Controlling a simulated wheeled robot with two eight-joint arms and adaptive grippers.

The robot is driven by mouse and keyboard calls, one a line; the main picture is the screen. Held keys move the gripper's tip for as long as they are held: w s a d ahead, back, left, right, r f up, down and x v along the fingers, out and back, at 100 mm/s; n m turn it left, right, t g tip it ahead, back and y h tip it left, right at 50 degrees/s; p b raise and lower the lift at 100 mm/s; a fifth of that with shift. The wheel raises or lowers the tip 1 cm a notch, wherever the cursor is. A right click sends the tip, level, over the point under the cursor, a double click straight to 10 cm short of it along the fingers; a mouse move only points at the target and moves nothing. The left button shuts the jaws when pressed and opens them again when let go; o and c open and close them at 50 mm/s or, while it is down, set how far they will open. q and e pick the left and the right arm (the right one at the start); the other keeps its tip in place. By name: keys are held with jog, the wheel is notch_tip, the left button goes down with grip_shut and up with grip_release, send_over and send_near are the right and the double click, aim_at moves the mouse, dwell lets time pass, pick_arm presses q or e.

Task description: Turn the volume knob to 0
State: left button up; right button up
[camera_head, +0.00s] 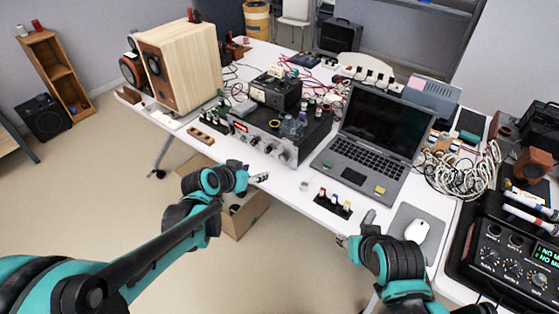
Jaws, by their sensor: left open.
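An amplifier with a silver front panel (262,145) and a dark top stands near the table's front edge, left of the laptop. Its front carries several small knobs, one of them a silver knob (284,155) towards the right end. Which one is the volume knob, and where it points, is too small to tell. My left gripper (260,178) is open, in front of and below the panel at the table edge, apart from the knobs. My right gripper (354,230) is at the table's front edge near the mouse pad, away from the amplifier; its finger opening is unclear.
An open laptop (372,133) stands right of the amplifier. A small black block with knobs (334,203) lies in front of it. A mouse (416,231) lies at right. A wooden speaker (180,64) stands at left. A cardboard box (245,217) is under the table edge.

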pick_arm(q)
jog(key=w+d+f+m+h, duration=0.1)
jog(key=w+d+f, duration=0.1)
jog(key=w+f, duration=0.3)
jog(key=m+t+h, duration=0.2)
send_near(282, 160)
jog(key=shift+w+d+f, duration=0.15)
jog(key=shift+w+d, duration=0.2)
jog(key=shift+w, duration=0.15)
jog(key=b+x, duration=0.1)
jog(key=x, duration=0.2)
jog(key=b+x, duration=0.1)
jog(key=x, duration=0.2)
jog(key=shift+f, duration=0.25)
jog(key=shift+w+d+f, duration=0.15)
jog(key=shift+w+d, duration=0.2)
jog(key=shift+w, duration=0.25)
jog(key=c, duration=1.2)
